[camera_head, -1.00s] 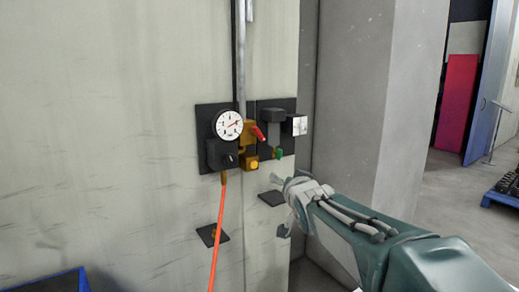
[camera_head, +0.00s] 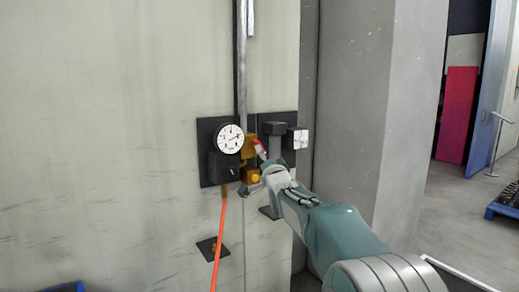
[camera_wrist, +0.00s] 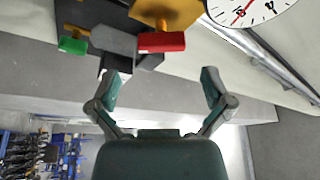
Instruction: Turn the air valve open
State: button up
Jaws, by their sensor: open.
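The air valve has a brass body (camera_head: 250,151) with a red handle (camera_head: 260,147), on a black wall plate beside the round white gauge (camera_head: 229,139). My gripper (camera_head: 257,178) is just below the red handle in the head view and hides part of the fittings. In the wrist view, the red handle (camera_wrist: 161,42) lies ahead of the open fingers (camera_wrist: 160,88), a little above the gap between them. Nothing is between the fingers. A green handle (camera_wrist: 73,46) sits to the left of the red one; it is hidden in the head view.
An orange hose (camera_head: 218,240) hangs from the gauge block. A vertical metal pipe (camera_head: 241,60) runs up the wall. A grey pillar (camera_head: 345,120) stands to the right. A small black plate (camera_head: 207,248) is low on the wall. Floor at right is partly clear.

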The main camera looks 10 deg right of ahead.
jog(key=shift+x, duration=3.3)
jog(key=c, duration=1)
